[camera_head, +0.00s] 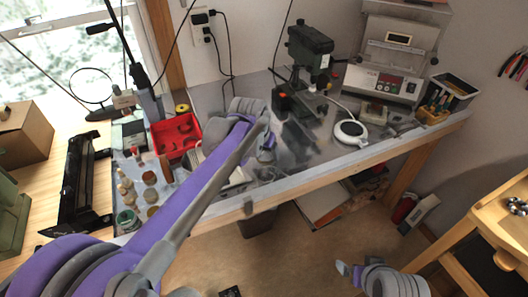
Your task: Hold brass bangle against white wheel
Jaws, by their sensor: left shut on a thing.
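My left arm reaches across the workbench (303,181) from the lower left. My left gripper (266,155) points down over the bench, left of the dark machines. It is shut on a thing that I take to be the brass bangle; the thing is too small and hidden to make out. I cannot pick out the white wheel for certain. A dark machine with an orange part (283,100) stands just right of my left gripper. My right gripper (345,269) is low at the bottom right, away from the bench; its jaws are too unclear to read.
A drill press (310,50) and a control unit (386,82) stand at the back. A round white-rimmed device (350,131) lies on the bench. A red tray (176,135) and small jars (150,178) are left. A wooden stand (470,240) is at the right.

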